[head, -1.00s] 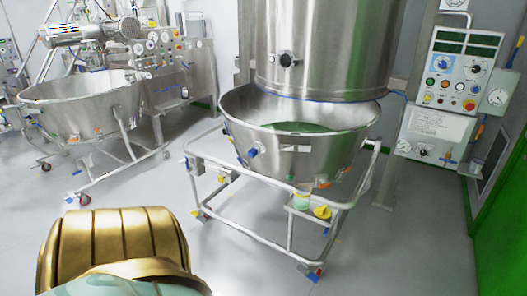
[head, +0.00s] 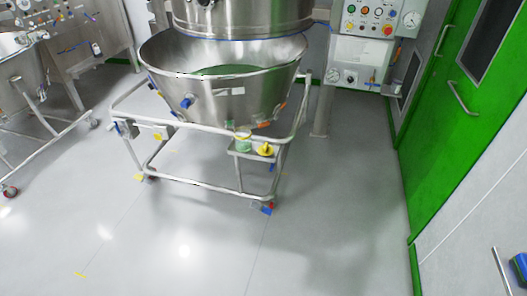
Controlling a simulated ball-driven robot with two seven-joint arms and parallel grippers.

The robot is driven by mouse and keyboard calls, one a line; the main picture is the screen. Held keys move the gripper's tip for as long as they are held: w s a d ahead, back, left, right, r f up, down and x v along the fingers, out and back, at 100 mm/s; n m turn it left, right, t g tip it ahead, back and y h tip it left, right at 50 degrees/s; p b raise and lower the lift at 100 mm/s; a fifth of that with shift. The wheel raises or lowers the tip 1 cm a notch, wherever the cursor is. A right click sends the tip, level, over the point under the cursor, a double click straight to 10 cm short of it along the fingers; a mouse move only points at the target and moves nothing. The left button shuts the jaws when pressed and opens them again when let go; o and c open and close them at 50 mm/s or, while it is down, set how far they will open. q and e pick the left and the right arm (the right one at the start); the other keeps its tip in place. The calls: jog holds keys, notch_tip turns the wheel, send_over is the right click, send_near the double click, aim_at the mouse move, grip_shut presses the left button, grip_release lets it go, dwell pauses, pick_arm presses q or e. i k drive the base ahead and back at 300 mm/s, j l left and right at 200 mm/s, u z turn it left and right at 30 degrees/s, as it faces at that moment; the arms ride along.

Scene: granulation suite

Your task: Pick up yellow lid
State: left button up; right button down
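The yellow lid (head: 265,150) rests on a small metal shelf (head: 250,157) at the front right of the wheeled bowl frame. A small jar with green contents (head: 243,141) stands just left of the lid on the same shelf. The lid appears small, with a knob or raised part on top. Neither of my grippers shows in the head view.
The large steel bowl (head: 220,100) with green material sits in its wheeled frame (head: 190,181). A control panel (head: 371,20) is behind it to the right. A green door (head: 465,110) is at the right. The grey floor (head: 320,235) in front is clear.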

aim_at(265, 150)
jog(key=i+l+u, duration=0.1)
jog(key=u, duration=0.75)
jog(key=i+l+u, duration=0.25)
jog(key=l+u, duration=0.2)
jog(key=l, duration=0.25)
jog(key=i+l+u, duration=0.25)
jog(key=l+u, duration=0.2)
jog(key=l, duration=0.3)
jog(key=k, duration=0.05)
